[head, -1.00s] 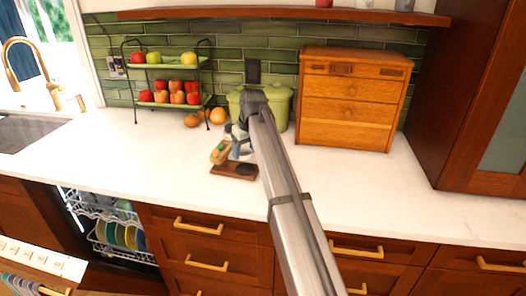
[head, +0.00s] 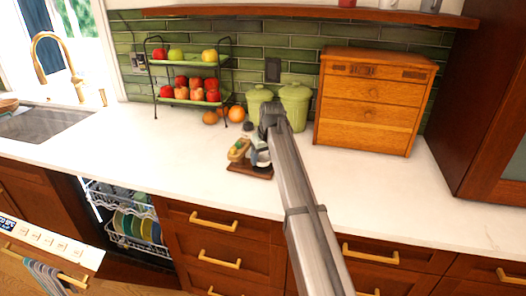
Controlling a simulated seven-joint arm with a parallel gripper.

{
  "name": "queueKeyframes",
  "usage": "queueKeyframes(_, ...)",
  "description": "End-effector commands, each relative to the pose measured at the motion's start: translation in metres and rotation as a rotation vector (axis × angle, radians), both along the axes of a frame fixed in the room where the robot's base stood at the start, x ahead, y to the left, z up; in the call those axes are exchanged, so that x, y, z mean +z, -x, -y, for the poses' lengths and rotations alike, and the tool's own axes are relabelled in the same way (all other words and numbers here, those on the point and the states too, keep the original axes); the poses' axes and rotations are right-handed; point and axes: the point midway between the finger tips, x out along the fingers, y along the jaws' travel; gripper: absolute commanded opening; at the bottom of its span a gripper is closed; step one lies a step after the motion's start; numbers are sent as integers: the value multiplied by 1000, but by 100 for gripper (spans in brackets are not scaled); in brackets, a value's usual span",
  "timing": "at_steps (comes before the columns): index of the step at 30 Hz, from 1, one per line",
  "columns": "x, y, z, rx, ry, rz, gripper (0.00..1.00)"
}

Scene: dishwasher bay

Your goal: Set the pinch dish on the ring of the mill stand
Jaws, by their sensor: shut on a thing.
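My gripper (head: 261,153) is small in the head view, low over the counter at the end of my arm. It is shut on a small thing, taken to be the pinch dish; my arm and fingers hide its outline. The mill stand's dark wooden base (head: 248,170) lies flat on the counter just below my gripper. The ring cannot be made out, nor can I tell whether the dish touches it. A tan piece with green on it (head: 237,151) shows just left of my gripper, over the base's left part. A small dark knob (head: 248,127) shows behind it.
Green canisters (head: 295,105) and a wooden drawer box (head: 372,100) stand behind, near the tiled wall. Oranges (head: 236,114) lie by a two-tier fruit rack (head: 190,92). The counter is clear on both sides.

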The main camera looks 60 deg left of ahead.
Motion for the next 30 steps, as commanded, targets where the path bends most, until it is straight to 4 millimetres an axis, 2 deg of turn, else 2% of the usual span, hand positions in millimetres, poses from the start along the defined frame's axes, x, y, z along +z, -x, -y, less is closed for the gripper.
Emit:
queueKeyframes(6, -8, 0, 0, 0, -1, 0, 32)
queueKeyframes(30, -8, 0, 0, 0, 0, 0, 32)
